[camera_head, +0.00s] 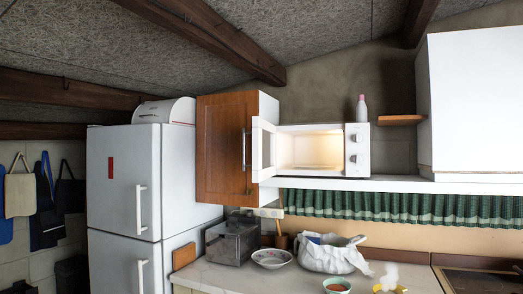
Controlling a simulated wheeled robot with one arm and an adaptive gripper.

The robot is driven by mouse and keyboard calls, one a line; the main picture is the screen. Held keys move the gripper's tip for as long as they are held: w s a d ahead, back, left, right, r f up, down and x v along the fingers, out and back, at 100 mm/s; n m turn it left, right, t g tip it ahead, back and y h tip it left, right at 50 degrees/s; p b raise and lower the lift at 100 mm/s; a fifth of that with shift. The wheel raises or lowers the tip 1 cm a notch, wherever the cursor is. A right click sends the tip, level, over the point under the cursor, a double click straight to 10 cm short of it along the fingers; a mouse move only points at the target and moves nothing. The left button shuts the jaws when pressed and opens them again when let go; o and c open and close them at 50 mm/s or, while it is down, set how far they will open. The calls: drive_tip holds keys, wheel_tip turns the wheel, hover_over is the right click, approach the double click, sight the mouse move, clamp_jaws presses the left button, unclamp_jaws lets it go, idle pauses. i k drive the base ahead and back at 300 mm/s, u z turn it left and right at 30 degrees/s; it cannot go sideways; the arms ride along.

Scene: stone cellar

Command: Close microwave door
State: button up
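The white microwave (357,150) stands on a white shelf above the counter, its lit interior showing. Its door (265,150) is hinged at the left and stands open, swung out towards me beside a brown wooden cabinet. Two dark knobs are on the panel at the microwave's right. My gripper is not in view.
A white fridge (123,185) stands at the left. Below the shelf, the counter (216,277) holds a toaster-like box (232,243), a patterned bowl (272,258), a white bag (331,258) and a small bowl (337,286). A bottle (361,109) stands atop the microwave.

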sight(263, 133)
drive_tip(key=u, duration=0.5)
drive_tip(key=i, duration=0.5)
drive_tip(key=u, duration=0.55)
drive_tip(key=i, duration=1.4)
drive_tip(key=z, duration=1.1)
drive_tip(key=i, duration=0.35)
drive_tip(key=u, duration=0.05)
drive_tip(key=k, duration=0.5)
drive_tip(key=u, duration=1.55)
drive_tip(key=i, duration=0.55)
drive_tip(key=z, duration=0.15)
